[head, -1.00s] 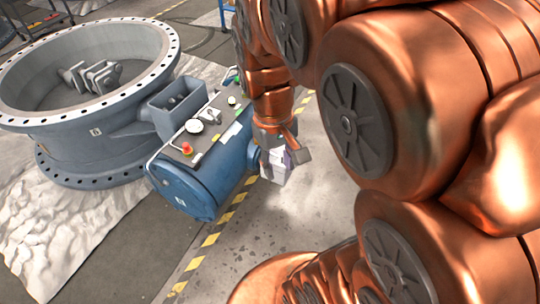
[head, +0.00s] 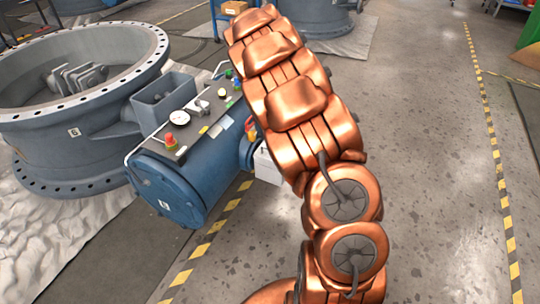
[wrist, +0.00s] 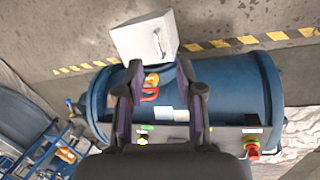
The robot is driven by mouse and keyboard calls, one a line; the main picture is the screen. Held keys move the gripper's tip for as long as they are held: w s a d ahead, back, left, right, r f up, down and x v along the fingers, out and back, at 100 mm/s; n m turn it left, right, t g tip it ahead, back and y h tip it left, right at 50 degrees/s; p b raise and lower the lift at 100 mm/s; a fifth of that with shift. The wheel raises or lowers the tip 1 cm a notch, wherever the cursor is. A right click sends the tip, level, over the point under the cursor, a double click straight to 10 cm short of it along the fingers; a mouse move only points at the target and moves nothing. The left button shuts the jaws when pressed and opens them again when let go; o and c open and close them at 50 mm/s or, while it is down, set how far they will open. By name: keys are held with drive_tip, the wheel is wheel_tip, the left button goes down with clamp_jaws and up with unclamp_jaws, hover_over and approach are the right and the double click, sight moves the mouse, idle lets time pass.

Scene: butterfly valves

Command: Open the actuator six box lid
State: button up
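The blue cylindrical actuator (head: 188,188) lies beside the large grey valve ring; its label is too small to read. A pale box (head: 267,166) sits at the actuator's far side, partly hidden behind my arm. In the wrist view the box (wrist: 146,38) shows a light face with a small handle (wrist: 158,42) and looks closed. My gripper (wrist: 160,70) is open and empty above the actuator (wrist: 235,90), its fingertips pointing toward the box and just short of it in the picture. A red-orange handle (wrist: 150,88) shows between the fingers. My gripper is hidden in the head view.
The grey valve ring (head: 80,135) stands on a pale sheet at left. Yellow-black floor tape (head: 216,222) runs past the actuator. The floor (head: 430,170) to the right is clear.

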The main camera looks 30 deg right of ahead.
drive_tip(key=w+d+f+n+t+y+b, duration=0.1)
drive_tip(key=w+f+b, duration=0.25)
drive_tip(key=f, duration=0.35)
drive_tip(key=w+d+f+n+b, duration=0.2)
drive_tip(key=w+f, duration=0.2)
drive_tip(key=f, duration=0.4)
drive_tip(key=b, duration=0.1)
hover_over(270, 156)
drive_tip(key=shift+f, duration=3.7)
drive_tip(key=shift+a, duration=0.1)
clamp_jaws()
